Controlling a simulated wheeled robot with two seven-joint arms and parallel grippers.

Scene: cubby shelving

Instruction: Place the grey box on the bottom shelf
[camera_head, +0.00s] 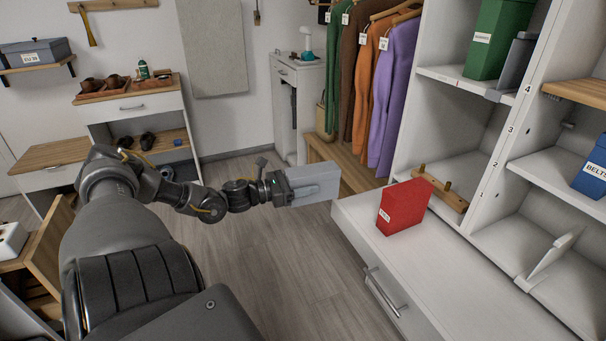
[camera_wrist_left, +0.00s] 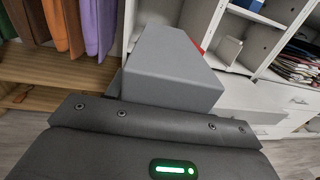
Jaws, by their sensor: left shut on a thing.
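My left gripper (camera_head: 283,191) is shut on the grey box (camera_head: 318,183) and holds it in the air, left of the white shelf unit's drawer. In the left wrist view, the grey box (camera_wrist_left: 170,68) juts out beyond the gripper body, and the fingertips are hidden. The shelving (camera_head: 470,150) stands at the right. Its lowest compartments (camera_head: 512,240) sit just above the drawer top, and one has a white slanted divider (camera_head: 552,255). My right gripper is not in view.
A red box (camera_head: 404,206) stands on the white drawer top (camera_head: 440,260) near a wooden peg rail (camera_head: 441,188). A green box (camera_head: 497,38) and a blue box (camera_head: 592,168) are on higher shelves. Hanging clothes (camera_head: 395,85) are behind the grey box. Floor at centre is clear.

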